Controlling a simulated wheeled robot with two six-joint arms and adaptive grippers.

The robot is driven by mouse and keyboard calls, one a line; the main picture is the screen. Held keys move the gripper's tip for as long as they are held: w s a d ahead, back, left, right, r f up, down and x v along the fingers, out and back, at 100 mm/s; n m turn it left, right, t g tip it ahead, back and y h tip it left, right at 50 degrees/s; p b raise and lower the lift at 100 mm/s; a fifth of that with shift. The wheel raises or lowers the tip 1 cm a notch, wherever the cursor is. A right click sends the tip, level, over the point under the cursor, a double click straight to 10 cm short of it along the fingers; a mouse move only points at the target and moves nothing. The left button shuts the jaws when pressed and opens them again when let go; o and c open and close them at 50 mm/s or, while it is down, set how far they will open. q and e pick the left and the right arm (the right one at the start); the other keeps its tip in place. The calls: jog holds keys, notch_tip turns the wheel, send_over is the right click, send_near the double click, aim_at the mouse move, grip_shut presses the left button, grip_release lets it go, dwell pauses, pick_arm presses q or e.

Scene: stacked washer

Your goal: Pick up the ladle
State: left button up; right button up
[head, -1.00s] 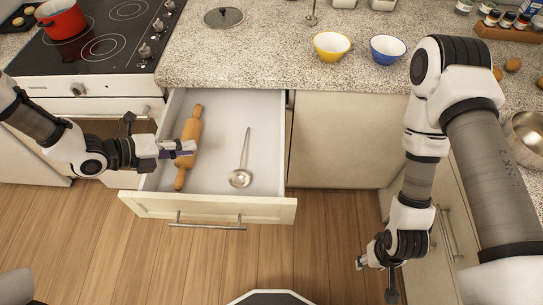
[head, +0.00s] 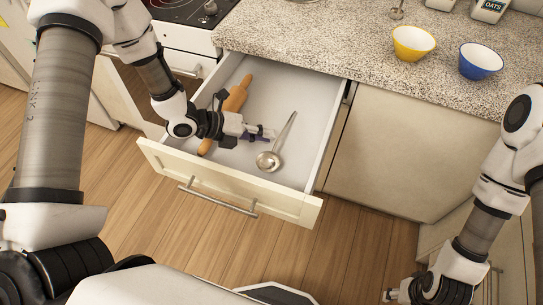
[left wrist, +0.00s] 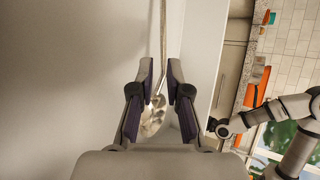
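The metal ladle (head: 269,161) lies in the open drawer, its bowl toward the drawer front and its handle running back. My left gripper (head: 266,133) is inside the drawer, just left of the ladle's handle. In the left wrist view the left gripper (left wrist: 160,75) is open; the ladle's bowl (left wrist: 152,118) and handle show in the gap between its fingers. I cannot tell whether they touch the ladle. My right gripper (head: 392,296) is low at the bottom right, away from the drawer; its fingers are too small to judge.
A wooden rolling pin (head: 236,97) lies in the drawer (head: 316,150), left of the ladle and partly behind my left gripper. The drawer's walls surround both. A yellow bowl (head: 413,43) and a blue bowl (head: 480,61) stand on the speckled counter (head: 340,45) above.

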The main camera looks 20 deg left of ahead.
pick_arm(q)
jog(key=x, duration=0.4)
jog(key=shift+a, duration=0.1)
grip_shut()
